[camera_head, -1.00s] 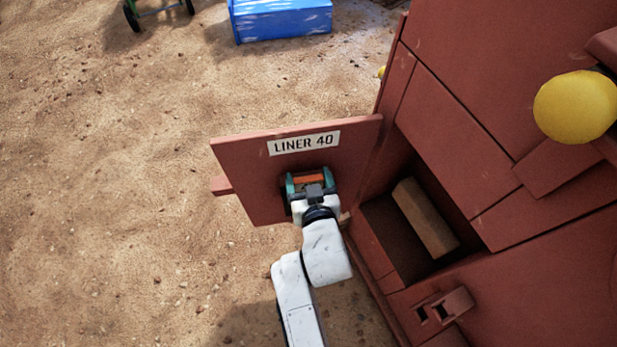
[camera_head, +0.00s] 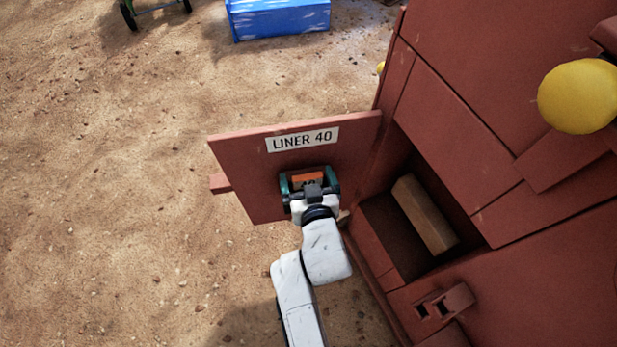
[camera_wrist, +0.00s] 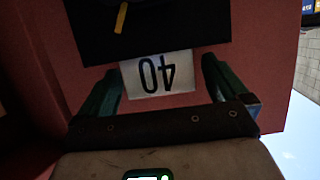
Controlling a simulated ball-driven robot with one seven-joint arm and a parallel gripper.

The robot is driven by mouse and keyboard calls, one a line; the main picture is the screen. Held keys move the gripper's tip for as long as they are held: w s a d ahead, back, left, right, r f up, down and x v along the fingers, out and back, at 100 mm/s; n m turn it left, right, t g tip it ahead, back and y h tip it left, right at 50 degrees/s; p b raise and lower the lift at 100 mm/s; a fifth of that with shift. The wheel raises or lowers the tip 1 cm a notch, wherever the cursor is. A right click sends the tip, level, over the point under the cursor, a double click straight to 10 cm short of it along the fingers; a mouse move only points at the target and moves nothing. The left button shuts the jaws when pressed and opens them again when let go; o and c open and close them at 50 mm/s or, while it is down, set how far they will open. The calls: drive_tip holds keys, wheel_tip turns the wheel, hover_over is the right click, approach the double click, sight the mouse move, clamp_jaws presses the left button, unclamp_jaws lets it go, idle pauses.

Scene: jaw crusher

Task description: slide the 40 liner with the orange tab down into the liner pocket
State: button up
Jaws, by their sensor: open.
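An orange tab with dark "40" digits (camera_head: 308,180) shows against the red door (camera_head: 237,172). My gripper (camera_head: 309,184) is open at the door, with a finger on each side of the tab. In the wrist view my gripper's fingers (camera_wrist: 162,80) stand apart on either side of a white face marked "40" (camera_wrist: 158,74), seen upside down. A dark block (camera_wrist: 150,28) lies above that face. I cannot tell whether the fingers touch the tab. The liner's body is not clear in the head view, and I cannot tell where the liner pocket's mouth is.
The door bears a "LINER 40" sign (camera_head: 303,139). Right of it, a recess (camera_head: 385,222) in the red machine holds a tan block (camera_head: 425,214). A latch bracket (camera_head: 445,302) and yellow ball (camera_head: 578,96) are on the machine.

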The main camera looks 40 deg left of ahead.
drive_tip(key=p+v, duration=0.1)
drive_tip(key=v, duration=0.9)
drive_tip(key=shift+s+d+r+p, duration=0.15)
drive_tip(key=shift+d+r+p, duration=0.1)
drive_tip(key=shift+p, duration=0.05)
idle(0.4)
